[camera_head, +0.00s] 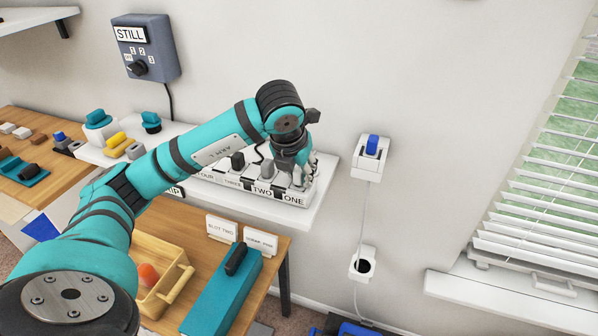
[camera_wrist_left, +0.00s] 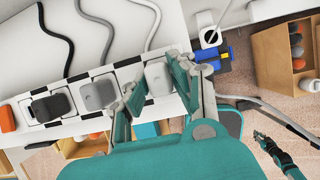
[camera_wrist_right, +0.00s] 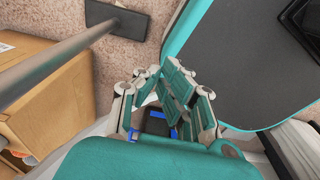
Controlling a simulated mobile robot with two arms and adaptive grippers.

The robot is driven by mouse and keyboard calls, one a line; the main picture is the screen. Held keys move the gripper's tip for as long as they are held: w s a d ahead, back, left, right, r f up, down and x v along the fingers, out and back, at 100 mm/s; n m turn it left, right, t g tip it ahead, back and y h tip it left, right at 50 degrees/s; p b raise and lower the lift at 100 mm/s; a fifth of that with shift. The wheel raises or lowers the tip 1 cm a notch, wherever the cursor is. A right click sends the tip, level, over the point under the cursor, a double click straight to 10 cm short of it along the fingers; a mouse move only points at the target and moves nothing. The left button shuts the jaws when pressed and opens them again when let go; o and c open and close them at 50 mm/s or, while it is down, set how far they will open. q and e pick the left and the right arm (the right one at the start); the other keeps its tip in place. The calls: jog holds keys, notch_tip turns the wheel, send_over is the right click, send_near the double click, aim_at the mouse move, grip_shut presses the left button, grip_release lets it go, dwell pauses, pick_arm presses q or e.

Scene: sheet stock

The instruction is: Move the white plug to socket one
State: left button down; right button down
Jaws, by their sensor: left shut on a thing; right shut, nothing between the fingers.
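The power strip (camera_head: 235,184) lies on a white shelf against the wall, with labels TWO and ONE at its right end. The white plug (camera_wrist_left: 160,76) is at the end of the strip, at socket one, with its white cord running up. My left gripper (camera_head: 294,168) is shut on it, one finger on each side; it also shows in the left wrist view (camera_wrist_left: 162,90). Whether the plug is fully seated is hidden. A grey plug (camera_wrist_left: 97,93) and a black plug (camera_wrist_left: 50,106) stand beside it in the strip. My right gripper (camera_wrist_right: 172,95) is shut and empty, low over the floor.
A wall outlet with a blue switch (camera_head: 371,147) and a lower socket (camera_head: 362,264) are right of the shelf. A wooden crate (camera_head: 168,250) and a teal block (camera_head: 222,292) lie on the table below. A dial box (camera_head: 147,48) hangs on the wall.

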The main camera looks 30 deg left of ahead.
pick_arm(q)
jog(key=shift+s+f+b, duration=0.15)
jog(key=shift+f+b, duration=0.3)
jog(key=shift+b, duration=0.2)
dwell(1.3)
jog(key=c, duration=1.1)
grip_release()
jog(key=shift+f, duration=0.1)
jog(key=shift+c, duration=0.2)
jog(key=o, duration=0.7)
jog(key=shift+r, duration=0.2)
jog(key=shift+r, duration=0.1)
jog(key=shift+p+v, duration=1.9)
jog(key=shift+v, duration=1.5)
